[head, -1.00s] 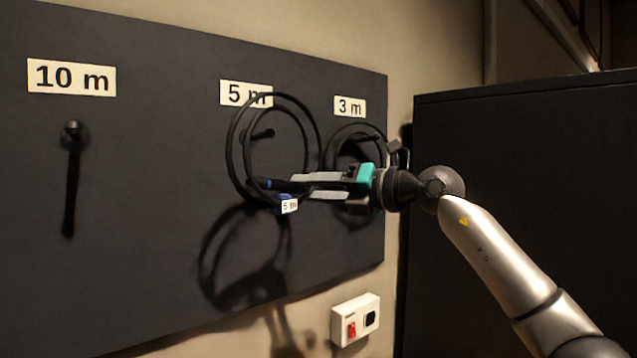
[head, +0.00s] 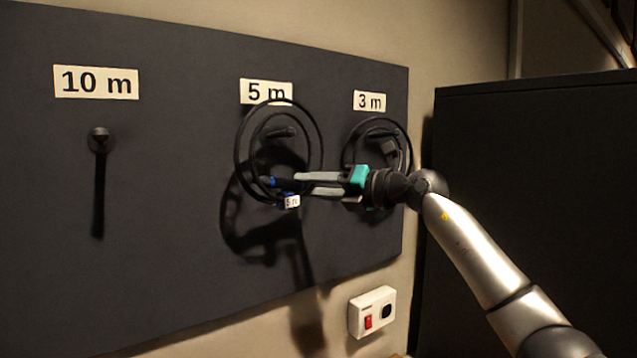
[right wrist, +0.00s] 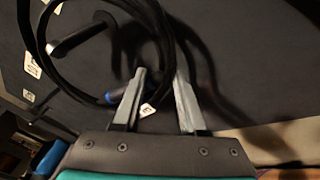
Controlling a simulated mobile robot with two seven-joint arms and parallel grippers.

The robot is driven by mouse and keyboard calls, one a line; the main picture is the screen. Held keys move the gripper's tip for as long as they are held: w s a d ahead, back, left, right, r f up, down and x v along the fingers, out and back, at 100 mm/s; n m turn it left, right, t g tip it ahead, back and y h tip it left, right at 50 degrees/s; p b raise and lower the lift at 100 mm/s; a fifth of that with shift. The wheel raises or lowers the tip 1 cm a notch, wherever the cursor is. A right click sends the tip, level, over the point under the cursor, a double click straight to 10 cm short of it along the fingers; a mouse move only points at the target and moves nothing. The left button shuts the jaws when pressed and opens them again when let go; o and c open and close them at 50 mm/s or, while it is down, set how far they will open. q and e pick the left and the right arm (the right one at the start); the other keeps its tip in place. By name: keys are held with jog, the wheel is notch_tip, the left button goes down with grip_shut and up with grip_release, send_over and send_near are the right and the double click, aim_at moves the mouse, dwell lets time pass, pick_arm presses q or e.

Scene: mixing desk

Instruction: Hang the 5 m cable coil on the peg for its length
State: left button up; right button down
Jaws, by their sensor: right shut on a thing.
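The 5 m cable coil (head: 321,150) is a black loop with a blue band and a white "5 m" tag (head: 292,202). It hangs upright in front of the board below the "5 m" label (head: 266,92). The 5 m peg (head: 280,132) shows inside the loop's outline, in its upper part. In the right wrist view the peg (right wrist: 85,35) also lies within the loop; how far it passes through, I cannot tell. My right gripper (head: 296,184) is shut on the coil at its lower part, near the blue band (right wrist: 118,97). My left gripper is not in view.
The dark board (head: 180,220) also bears an empty 10 m peg (head: 100,140) at left. Another black coil (head: 346,150) hangs around the 3 m peg at right, close behind my right gripper. A white switch box (head: 372,312) is below. A dark cabinet (head: 530,180) stands at right.

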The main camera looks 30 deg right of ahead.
jog(key=shift+w+a+p, duration=0.15)
jog(key=shift+w+p, duration=0.3)
jog(key=shift+w, duration=0.5)
jog(key=shift+w+a+f, duration=0.1)
jog(key=shift+w+f, duration=0.25)
jog(key=shift+w, duration=0.2)
jog(key=shift+f, duration=0.4)
jog(key=shift+f, duration=0.1)
jog(key=c, duration=0.6)
grip_release()
jog(key=shift+w, duration=0.15)
jog(key=shift+o, duration=1.2)
jog(key=shift+f, duration=0.2)
jog(key=o, duration=0.4)
jog(key=shift+r, duration=0.1)
jog(key=shift+c, duration=0.2)
